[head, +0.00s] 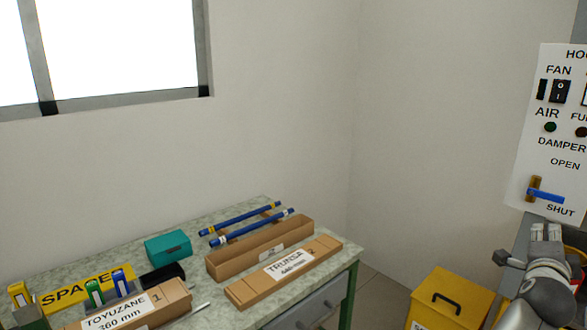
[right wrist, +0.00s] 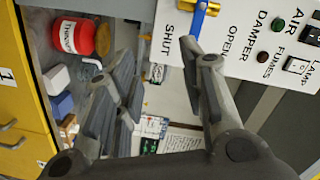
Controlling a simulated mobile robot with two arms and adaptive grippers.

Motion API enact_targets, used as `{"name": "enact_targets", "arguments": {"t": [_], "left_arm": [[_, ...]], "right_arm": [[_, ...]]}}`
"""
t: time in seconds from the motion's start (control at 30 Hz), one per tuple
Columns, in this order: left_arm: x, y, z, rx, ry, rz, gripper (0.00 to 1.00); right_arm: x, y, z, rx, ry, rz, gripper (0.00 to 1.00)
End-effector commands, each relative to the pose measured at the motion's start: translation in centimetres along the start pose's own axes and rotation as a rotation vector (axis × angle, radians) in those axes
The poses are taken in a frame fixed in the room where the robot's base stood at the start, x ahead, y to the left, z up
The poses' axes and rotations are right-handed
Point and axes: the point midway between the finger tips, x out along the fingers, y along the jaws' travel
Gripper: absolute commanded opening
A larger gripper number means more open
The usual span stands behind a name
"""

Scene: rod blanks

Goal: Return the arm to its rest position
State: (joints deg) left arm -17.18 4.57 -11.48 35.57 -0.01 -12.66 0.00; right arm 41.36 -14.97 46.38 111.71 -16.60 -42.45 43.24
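My right gripper (head: 546,232) is at the lower right of the head view, below the damper lever on the wall panel. In the right wrist view its dark fingers (right wrist: 155,70) stand apart with nothing between them. The damper lever (head: 546,195), with a blue handle on a yellow-brown mount, lies nearly level just above the SHUT label. It also shows at the top of the right wrist view (right wrist: 205,10), near one finger; I cannot tell if they touch. My left gripper is not in view.
The white control panel (head: 553,120) is close to my right arm. A yellow bin (head: 455,297) stands below. A bench (head: 330,265) at left holds cardboard boxes, blue rods and a teal box (head: 168,247). In the wrist view, a red container (right wrist: 77,36) stands beside yellow drawers (right wrist: 20,110).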

Motion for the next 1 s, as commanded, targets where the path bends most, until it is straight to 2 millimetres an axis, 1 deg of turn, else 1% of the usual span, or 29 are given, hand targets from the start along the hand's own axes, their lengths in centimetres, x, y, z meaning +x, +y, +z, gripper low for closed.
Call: {"name": "enact_targets", "arguments": {"t": [0.03, 0.17, 0.27, 0.3, 0.37, 0.4, 0.47, 0.5, 0.57, 0.6, 0.67, 0.7, 0.77, 0.8, 0.87, 0.9, 0.97, 1.0], "left_arm": [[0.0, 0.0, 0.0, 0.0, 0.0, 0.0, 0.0], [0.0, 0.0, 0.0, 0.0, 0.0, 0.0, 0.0], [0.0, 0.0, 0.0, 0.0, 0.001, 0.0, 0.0], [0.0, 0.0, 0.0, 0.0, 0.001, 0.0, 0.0], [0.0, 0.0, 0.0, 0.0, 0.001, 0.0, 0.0], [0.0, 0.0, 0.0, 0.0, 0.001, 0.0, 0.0], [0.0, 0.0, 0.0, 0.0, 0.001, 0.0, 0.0], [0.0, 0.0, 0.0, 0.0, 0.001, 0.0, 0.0], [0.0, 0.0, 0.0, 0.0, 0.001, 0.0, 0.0], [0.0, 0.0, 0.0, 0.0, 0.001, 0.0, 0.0], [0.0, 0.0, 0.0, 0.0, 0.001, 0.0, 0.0], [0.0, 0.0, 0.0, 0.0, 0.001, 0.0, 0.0], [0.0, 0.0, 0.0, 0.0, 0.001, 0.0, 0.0], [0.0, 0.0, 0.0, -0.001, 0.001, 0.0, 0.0], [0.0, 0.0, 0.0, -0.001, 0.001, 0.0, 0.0], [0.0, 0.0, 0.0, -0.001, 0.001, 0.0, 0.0], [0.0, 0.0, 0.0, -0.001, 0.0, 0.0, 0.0], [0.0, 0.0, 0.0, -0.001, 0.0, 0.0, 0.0]], "right_arm": [[-0.9, 1.4, 0.8, -0.103, -0.033, 0.013, 0.38], [-3.4, 4.2, 3.8, -0.343, -0.146, 0.034, 0.38], [-5.9, 6.8, 6.4, -0.529, -0.249, 0.047, 0.38], [-7.1, 8.0, 7.6, -0.603, -0.296, 0.053, 0.38], [-9.0, 9.9, 9.2, -0.712, -0.37, 0.059, 0.38], [-10.4, 11.2, 10.3, -0.783, -0.423, 0.062, 0.38], [-12.7, 13.4, 11.9, -0.891, -0.507, 0.067, 0.38], [-14.4, 14.9, 12.8, -0.96, -0.566, 0.068, 0.38], [-17.2, 17.3, 14.2, -1.062, -0.661, 0.069, 0.38], [-19.2, 18.9, 14.9, -1.128, -0.728, 0.068, 0.38], [-22.4, 21.4, 15.9, -1.222, -0.832, 0.066, 0.38], [-24.6, 22.9, 16.3, -1.278, -0.9, 0.062, 0.38], [-27.6, 24.9, 16.8, -1.353, -0.997, 0.054, 0.38], [-29.6, 26.1, 16.9, -1.396, -1.059, 0.05, 0.38], [-32.3, 27.7, 16.9, -1.45, -1.145, 0.041, 0.38], [-34.0, 28.6, 16.9, -1.483, -1.199, 0.034, 0.38], [-36.5, 29.9, 16.7, -1.526, -1.278, 0.025, 0.38], [-38.1, 30.7, 16.5, -1.551, -1.328, 0.018, 0.38]]}}
